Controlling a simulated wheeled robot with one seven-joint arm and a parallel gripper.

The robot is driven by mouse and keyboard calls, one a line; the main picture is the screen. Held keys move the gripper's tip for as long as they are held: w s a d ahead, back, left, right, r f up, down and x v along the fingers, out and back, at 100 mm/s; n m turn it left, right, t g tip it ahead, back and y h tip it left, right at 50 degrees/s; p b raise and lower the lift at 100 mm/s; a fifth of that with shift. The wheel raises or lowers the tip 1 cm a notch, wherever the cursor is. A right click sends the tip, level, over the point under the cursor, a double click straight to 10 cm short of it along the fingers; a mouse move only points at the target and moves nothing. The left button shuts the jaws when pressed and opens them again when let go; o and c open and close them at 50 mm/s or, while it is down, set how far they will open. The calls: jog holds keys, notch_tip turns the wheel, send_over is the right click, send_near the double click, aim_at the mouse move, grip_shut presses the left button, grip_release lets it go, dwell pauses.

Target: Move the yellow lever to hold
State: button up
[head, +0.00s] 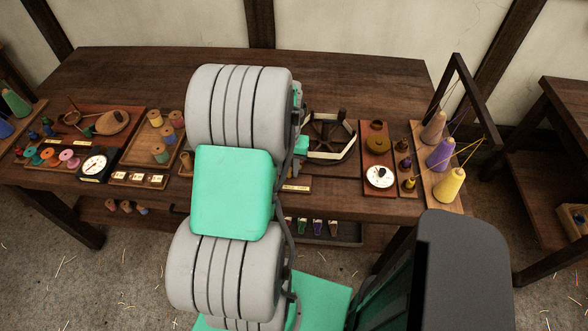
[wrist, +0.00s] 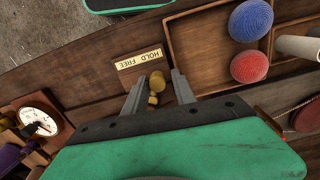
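The yellow lever (wrist: 157,80) is a small brass-coloured piece with a rounded knob, seen in the wrist view just below a cream plaque (wrist: 140,60). The plaque reads HOLD and FREE upside down, with HOLD at the right and FREE at the left. The lever's knob lies nearer the word HOLD in this view. My gripper (wrist: 158,83) is open, one finger on each side of the lever, with a visible gap to each finger. Whether the fingers are low enough to reach it is hard to tell.
In the wrist view a wooden tray (wrist: 188,62) with blue (wrist: 250,20) and red (wrist: 249,66) balls lies to the right, and a white dial (wrist: 38,122) lies to the left. In the head view yarn cones (head: 450,186) stand under a dark frame at the bench's right end.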

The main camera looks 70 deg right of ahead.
jog(key=shift+w, duration=0.2)
jog(key=shift+s+r, duration=0.1)
jog(key=shift+s, duration=0.15)
jog(key=shift+r+p, duration=2.5)
jog(key=shift+r, duration=0.9)
